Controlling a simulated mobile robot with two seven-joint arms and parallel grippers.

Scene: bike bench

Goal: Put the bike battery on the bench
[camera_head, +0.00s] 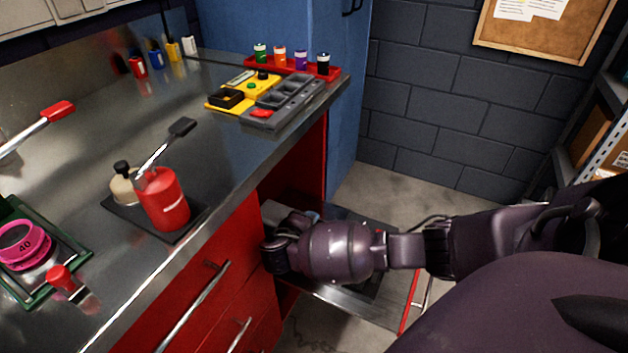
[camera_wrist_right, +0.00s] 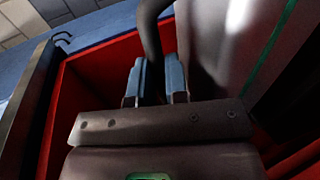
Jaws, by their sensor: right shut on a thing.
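My right gripper (camera_head: 300,220) reaches low into the open red cabinet under the bench (camera_head: 225,150). In the right wrist view its two blue-grey fingers (camera_wrist_right: 154,78) are shut on a dark curved handle (camera_wrist_right: 150,35). The handle seems to belong to a large grey body with a thin green stripe, likely the bike battery (camera_wrist_right: 215,45), beside the fingers. The hand and wrist hide most of it in the head view. I cannot tell whether it rests on the drawer or hangs. My left gripper is not in view.
A pulled-out metal drawer (camera_head: 340,301) lies below my right arm. Red cabinet walls (camera_wrist_right: 85,85) stand close around the hand. The bench holds a red canister (camera_head: 163,200), a yellow and grey organizer (camera_head: 283,103) and a green tray (camera_head: 75,240). Bare metal lies between them.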

